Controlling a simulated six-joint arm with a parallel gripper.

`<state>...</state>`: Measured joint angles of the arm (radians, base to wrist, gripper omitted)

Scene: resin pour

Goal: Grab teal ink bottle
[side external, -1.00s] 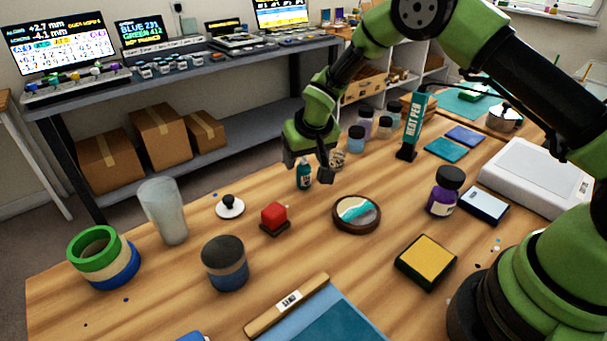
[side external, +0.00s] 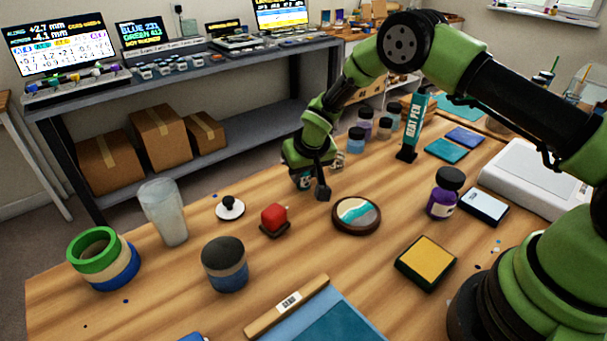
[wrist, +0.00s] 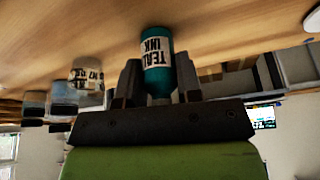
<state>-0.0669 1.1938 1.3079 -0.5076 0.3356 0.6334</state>
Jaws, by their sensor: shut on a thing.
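The teal ink bottle (wrist: 157,75) stands between the two jaws in the wrist view, with its white "TEAL INK" label showing upside down. My gripper (wrist: 160,82) is shut on the bottle, one finger on each side of it. In the side external view my gripper (side external: 308,186) is low at the far edge of the wooden table, and only a small piece of the teal bottle (side external: 304,181) shows between the fingers. The rest of the bottle is hidden by the gripper there.
Several jars, including a blue one (side external: 356,139), stand just right of my gripper. A round coaster (side external: 357,215) and a red-topped stamp (side external: 274,218) lie nearer. Bare wood lies between these and my gripper.

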